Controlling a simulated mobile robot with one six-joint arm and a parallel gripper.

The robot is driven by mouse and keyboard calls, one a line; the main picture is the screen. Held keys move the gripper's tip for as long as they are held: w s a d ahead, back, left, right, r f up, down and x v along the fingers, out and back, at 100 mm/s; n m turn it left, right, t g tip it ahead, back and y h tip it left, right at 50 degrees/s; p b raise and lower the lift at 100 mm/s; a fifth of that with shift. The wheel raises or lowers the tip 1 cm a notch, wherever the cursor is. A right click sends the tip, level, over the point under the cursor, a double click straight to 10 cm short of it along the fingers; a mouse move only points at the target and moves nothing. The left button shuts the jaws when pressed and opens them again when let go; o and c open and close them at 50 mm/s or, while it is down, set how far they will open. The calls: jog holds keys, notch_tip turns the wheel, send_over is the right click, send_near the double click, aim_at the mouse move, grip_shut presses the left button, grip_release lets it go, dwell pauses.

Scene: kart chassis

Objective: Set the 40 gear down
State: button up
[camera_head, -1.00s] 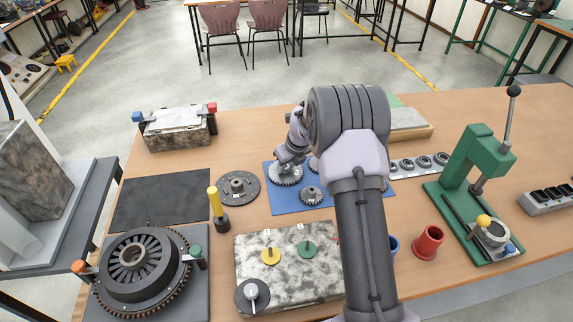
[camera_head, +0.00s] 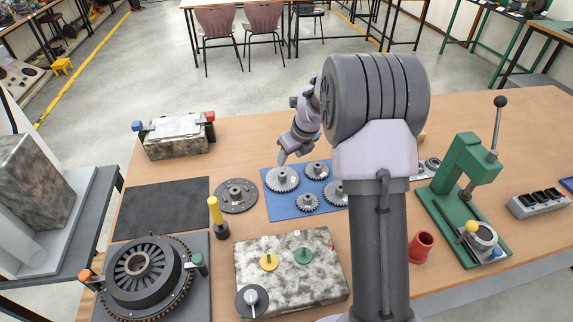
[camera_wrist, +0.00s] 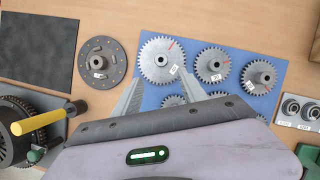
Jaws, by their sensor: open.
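Several grey toothed gears lie on a blue mat (camera_head: 272,207). The large gear at the mat's left (camera_head: 283,179), which looks like the 40 gear, lies flat; in the wrist view it (camera_wrist: 151,72) has a red mark and a white tag too small to read surely. My gripper (camera_head: 282,160) is just above this gear and appears apart from it. In the wrist view my gripper (camera_wrist: 160,88) shows two spread, empty fingers beside the gear's near edge. A smaller gear (camera_wrist: 172,101) is partly hidden behind my gripper.
A dark round plate (camera_head: 237,196) and a yellow-handled tool (camera_head: 216,214) stand left of the mat. A stone block (camera_head: 290,283) is in front. A green press (camera_head: 465,170) and red cup (camera_head: 421,247) are at the right. A black mat (camera_head: 160,206) lies clear.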

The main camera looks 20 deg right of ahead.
jog(key=s+a+r+n, duration=0.7)
jog(key=s+r+n, duration=0.2)
jog(key=s+a+r+n, duration=0.7)
jog(key=s+r+n, duration=0.1)
jog(key=s+r, duration=0.15)
jog(key=s+a+n+t+y, duration=0.1)
jog(key=s+a+n, duration=0.2)
jog(key=s+n, duration=0.9)
jog(key=s+f, duration=0.1)
jog(key=s, duration=0.2)
jog(key=shift+s+a, duration=0.35)
jog(key=shift+a, duration=0.05)
